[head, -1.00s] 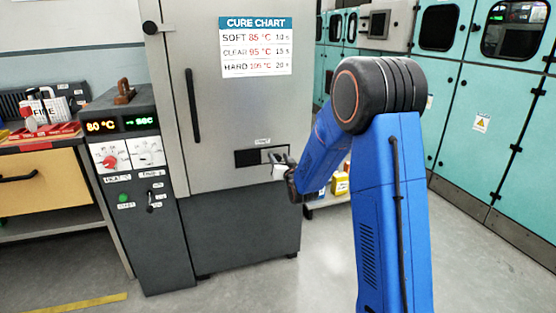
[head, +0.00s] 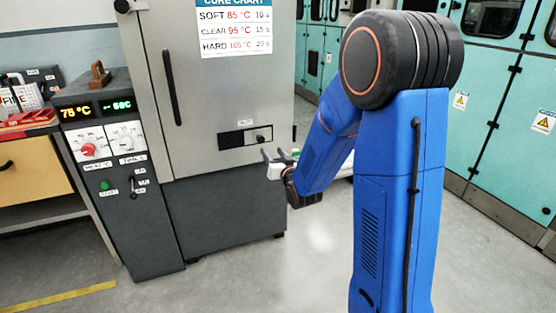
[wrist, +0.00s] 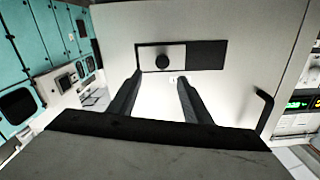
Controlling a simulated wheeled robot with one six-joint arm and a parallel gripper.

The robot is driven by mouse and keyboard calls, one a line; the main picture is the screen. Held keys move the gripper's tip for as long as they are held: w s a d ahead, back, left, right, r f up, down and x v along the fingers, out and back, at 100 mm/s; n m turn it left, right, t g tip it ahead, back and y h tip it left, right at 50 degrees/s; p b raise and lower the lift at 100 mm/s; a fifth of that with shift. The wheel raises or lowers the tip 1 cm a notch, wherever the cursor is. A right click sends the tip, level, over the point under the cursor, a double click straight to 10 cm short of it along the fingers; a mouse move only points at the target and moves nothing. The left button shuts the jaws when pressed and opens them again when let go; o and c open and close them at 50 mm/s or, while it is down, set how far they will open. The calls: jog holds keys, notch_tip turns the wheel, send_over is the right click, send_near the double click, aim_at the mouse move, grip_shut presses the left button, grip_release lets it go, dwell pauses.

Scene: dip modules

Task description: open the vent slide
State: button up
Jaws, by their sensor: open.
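The vent slide (head: 258,136) is a light plate with a dark round knob, set in a dark-framed slot on the grey oven door (head: 215,90). It covers the right part of the slot; the left part is a dark opening (head: 231,140). In the wrist view, which is turned over, the slide (wrist: 147,57) and knob (wrist: 163,62) are on the left and the dark opening (wrist: 207,55) is on the right. My gripper (head: 276,155) is open and empty, below and right of the knob in the head view. In the wrist view its fingers (wrist: 160,78) point toward the slot, apart from the knob.
A long black door handle (head: 171,88) stands left of the slot. The control panel (head: 105,140) with dials and displays is further left, its temperature reading 75 °C. Teal cabinets (head: 490,110) line the right side. The floor before the oven is clear.

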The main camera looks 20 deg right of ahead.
jog(key=s, duration=0.4)
jog(key=shift+s, duration=0.25)
jog(key=s+a+r+n+g, duration=0.1)
jog(key=s+g, duration=0.5)
jog(key=s, duration=1.4)
jog(key=s+a+r+n+g, duration=0.1)
jog(key=s+g, duration=0.6)
jog(key=s, duration=1.3)
jog(key=shift+a, duration=0.75)
